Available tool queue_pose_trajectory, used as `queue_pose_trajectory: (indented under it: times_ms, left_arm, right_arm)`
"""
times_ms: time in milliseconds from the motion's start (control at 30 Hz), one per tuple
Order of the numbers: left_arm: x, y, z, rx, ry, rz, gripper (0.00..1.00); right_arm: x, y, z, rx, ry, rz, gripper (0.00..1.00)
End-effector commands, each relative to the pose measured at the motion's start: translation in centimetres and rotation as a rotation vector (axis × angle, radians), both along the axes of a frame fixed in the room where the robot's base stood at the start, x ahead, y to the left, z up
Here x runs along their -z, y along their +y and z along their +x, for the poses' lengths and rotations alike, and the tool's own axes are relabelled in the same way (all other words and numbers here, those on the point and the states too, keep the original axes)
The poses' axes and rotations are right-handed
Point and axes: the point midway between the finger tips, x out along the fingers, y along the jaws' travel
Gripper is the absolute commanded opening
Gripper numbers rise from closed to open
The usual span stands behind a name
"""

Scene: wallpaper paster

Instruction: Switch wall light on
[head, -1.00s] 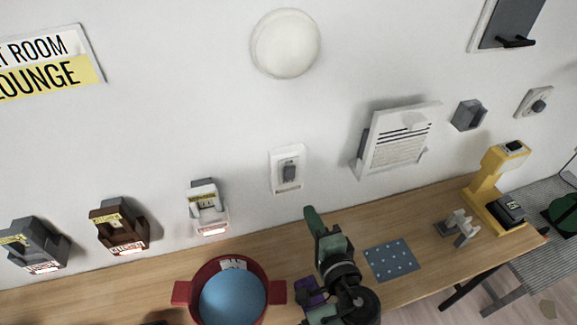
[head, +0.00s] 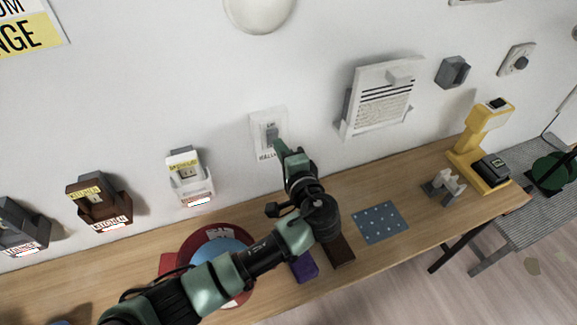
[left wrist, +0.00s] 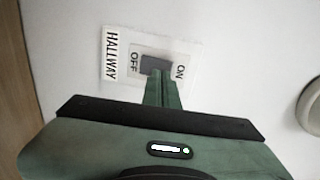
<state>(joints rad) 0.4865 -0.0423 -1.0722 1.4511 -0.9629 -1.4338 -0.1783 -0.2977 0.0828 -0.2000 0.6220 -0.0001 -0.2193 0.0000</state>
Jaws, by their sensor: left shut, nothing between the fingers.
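The wall switch (head: 262,122) is a grey rocker on a white plate with a HALLWAY label. In the left wrist view the rocker (left wrist: 154,62) lies between the words OFF and ON. My left gripper (head: 279,146) is shut and empty, its tips at the lower right of the plate in the head view. In the left wrist view the fingertips (left wrist: 161,75) overlap the rocker's edge toward ON; I cannot tell whether they touch. A round white wall light (head: 258,8) is above, cut by the top edge. It looks unlit. My right gripper is out of view.

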Motion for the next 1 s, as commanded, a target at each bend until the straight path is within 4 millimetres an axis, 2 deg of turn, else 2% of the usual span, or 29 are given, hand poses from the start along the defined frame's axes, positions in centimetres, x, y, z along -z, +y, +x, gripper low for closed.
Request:
queue_pose_trajectory:
  times_ms: [100,200,600,700,1000]
  left_arm:
    - [-0.2,0.5,1.4,-0.001,-0.002,0.001,0.0]
    - [-0.3,0.7,1.9,-0.001,0.001,0.001,0.0]
    - [-0.3,0.7,2.2,0.0,0.001,0.001,0.0]
    - [-0.1,0.7,3.1,-0.001,-0.002,0.001,0.0]
    - [-0.4,0.8,3.1,0.0,0.0,0.001,0.0]
  right_arm:
    - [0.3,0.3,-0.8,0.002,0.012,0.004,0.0]
    - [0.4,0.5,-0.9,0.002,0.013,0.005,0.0]
    - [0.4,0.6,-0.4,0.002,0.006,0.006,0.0]
    - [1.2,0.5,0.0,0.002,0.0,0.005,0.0]
    - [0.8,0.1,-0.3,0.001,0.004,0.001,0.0]
